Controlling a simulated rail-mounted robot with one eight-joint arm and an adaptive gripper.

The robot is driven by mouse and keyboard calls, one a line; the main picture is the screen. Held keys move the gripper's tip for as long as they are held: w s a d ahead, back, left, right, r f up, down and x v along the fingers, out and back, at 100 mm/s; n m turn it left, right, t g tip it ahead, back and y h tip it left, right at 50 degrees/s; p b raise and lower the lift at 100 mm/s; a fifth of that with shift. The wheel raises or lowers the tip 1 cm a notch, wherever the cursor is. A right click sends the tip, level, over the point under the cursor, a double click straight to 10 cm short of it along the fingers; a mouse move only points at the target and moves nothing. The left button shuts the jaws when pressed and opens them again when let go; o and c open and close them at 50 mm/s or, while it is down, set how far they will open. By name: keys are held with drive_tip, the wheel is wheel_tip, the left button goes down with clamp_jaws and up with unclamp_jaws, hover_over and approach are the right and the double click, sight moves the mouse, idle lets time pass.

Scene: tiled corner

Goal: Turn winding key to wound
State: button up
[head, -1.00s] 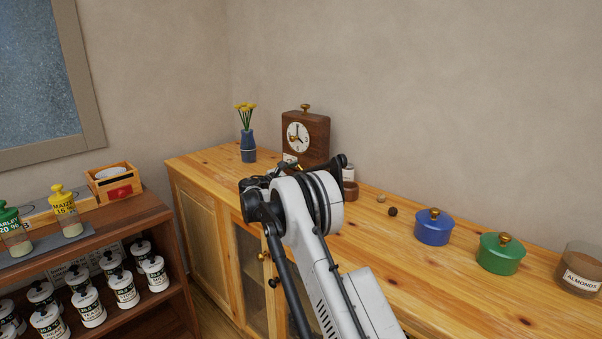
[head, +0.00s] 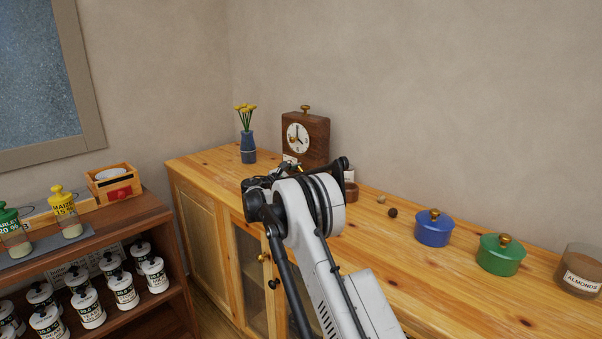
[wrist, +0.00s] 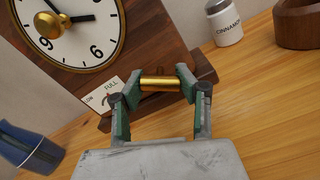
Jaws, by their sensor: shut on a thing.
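The wooden clock (head: 318,138) stands upright at the back of the wooden cabinet top, with a white round face (wrist: 88,30) and a brass knob on its top. In the wrist view, my gripper (wrist: 159,84) is shut on the brass winding key (wrist: 160,83), low on the clock's front. The green finger pads press the key's two ends, and the key bar lies nearly level in that picture. A white label (wrist: 103,93) beside it reads "FULL", with other lettering partly cut off. In the head view, my arm hides the key and the gripper's fingers.
A blue vase with yellow flowers (head: 248,147) stands left of the clock. A cinnamon jar (wrist: 224,24) and a brown wooden bowl (wrist: 298,24) stand to its right. Blue (head: 434,229) and green (head: 501,255) lidded pots are farther right along the cabinet top.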

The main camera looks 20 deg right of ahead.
drive_tip(key=shift+m, duration=0.4)
drive_tip(key=m+b, duration=0.1)
drive_tip(key=m, duration=0.3)
drive_tip(key=shift+m, duration=0.3)
drive_tip(key=m, duration=0.5)
drive_tip(key=shift+b, duration=0.4)
drive_tip(key=shift+m, duration=0.4)
drive_tip(key=o, duration=1.2)
drive_tip(key=v, duration=1.2)
